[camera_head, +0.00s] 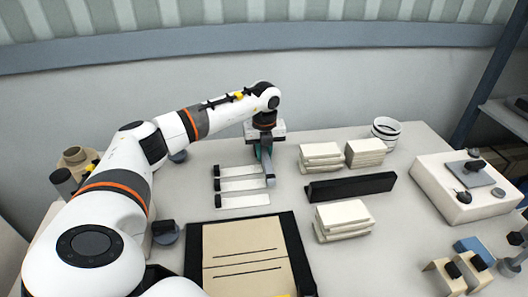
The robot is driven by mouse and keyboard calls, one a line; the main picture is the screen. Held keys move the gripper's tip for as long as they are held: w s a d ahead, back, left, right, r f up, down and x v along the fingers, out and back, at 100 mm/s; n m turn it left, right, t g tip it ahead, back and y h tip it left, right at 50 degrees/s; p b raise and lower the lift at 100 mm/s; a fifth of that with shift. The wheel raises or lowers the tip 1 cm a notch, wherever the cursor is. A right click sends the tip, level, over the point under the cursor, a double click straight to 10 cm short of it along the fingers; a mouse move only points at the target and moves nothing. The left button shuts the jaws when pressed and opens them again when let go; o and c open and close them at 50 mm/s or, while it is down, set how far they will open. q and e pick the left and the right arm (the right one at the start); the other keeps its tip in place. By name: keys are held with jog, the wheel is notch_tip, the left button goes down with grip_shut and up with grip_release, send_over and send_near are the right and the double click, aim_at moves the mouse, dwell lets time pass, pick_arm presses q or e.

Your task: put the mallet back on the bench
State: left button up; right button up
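My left arm reaches from the lower left over the bench (400,235). My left gripper (266,160) points down near the bench's back middle, beside the right ends of several pale strips with black ends (240,185). A grey-blue upright shape with a bit of green shows at its fingers; I cannot tell whether this is finger or a held thing. The finger gap is not clear. I cannot make out a mallet for certain. My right gripper is not in view.
Stacks of pale blocks (344,217) and a black bar (350,187) lie right of the gripper. A white cup (386,130) stands behind. A black-framed board (245,259) lies in front. A white box (465,190) stands right. Bare bench shows right of the front block stack.

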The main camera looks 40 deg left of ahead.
aim_at(265, 151)
pick_arm(q)
jog(key=o, duration=0.4)
jog(key=shift+c, duration=0.2)
jog(key=shift+r, duration=0.1)
notch_tip(265, 151, up, 12)
jog(key=b, duration=0.1)
jog(key=shift+s+d, duration=0.25)
jog(key=shift+d, duration=0.05)
